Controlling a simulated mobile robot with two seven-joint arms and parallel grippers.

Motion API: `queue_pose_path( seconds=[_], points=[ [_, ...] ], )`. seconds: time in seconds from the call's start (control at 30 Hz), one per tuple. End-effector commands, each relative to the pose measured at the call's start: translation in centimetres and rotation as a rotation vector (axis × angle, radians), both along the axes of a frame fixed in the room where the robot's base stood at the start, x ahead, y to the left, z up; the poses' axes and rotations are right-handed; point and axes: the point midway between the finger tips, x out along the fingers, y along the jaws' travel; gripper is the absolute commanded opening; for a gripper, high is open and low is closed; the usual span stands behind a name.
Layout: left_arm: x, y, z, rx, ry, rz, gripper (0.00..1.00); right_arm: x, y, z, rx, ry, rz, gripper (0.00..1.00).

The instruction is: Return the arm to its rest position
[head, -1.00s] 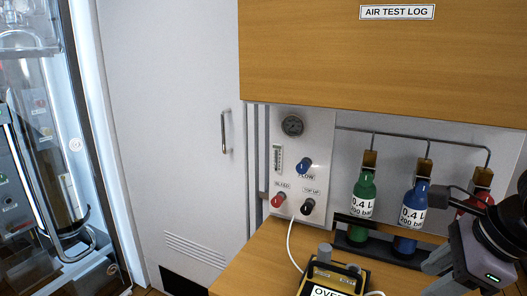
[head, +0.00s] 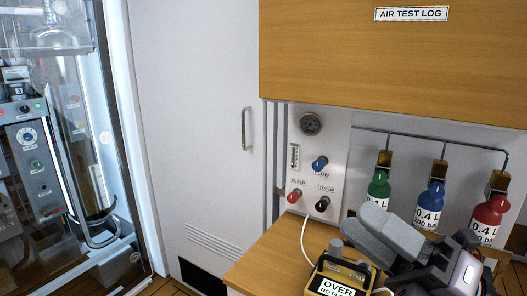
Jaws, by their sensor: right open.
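My right gripper (head: 378,220) reaches in from the lower right of the head view, its grey fingers pointing left. It is open and I see nothing between its fingers. The fingers stand in front of the lower part of the green bottle (head: 379,186) and above the yellow device in the picture. The dark wrist and part of my right arm show behind the fingers. My left gripper is not in view.
The fill panel (head: 336,150) carries a gauge and blue, red and black knobs. Blue (head: 430,196) and red (head: 490,212) bottles hang at the right. A yellow device (head: 318,280) sits on the wooden counter (head: 262,268). A white door (head: 190,120) stands left.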

Motion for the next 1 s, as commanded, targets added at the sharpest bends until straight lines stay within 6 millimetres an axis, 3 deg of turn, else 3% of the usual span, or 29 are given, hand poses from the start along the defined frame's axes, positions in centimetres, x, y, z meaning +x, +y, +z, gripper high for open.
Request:
queue_pose_path(
  seconds=[0.13, 0.27, 0.47, 0.6, 0.7, 0.8, 1.0],
  points=[
    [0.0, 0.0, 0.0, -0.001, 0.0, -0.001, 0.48, 2.7, -3.8, -1.5, 0.33, 0.266, -0.156, 0.43],
    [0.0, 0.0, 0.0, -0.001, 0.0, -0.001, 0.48, 4.4, -7.5, -5.3, 0.578, 0.522, -0.311, 0.43],
    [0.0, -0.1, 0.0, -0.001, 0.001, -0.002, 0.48, 4.1, -11.9, -15.1, 0.895, 0.959, -0.581, 0.43],
    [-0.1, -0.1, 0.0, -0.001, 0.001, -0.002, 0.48, 0.8, -13.3, -22.9, 1.059, 1.287, -0.783, 0.43],
    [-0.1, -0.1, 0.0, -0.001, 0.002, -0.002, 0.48, -2.4, -13.3, -27.4, 1.136, 1.499, -0.911, 0.43],
    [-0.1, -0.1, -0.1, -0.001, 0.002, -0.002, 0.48, -5.7, -12.9, -30.7, 1.181, 1.672, -1.015, 0.43],
    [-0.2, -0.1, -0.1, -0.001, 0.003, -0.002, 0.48, -11.5, -11.6, -34.6, 1.218, 1.947, -1.173, 0.43]
  ],
)
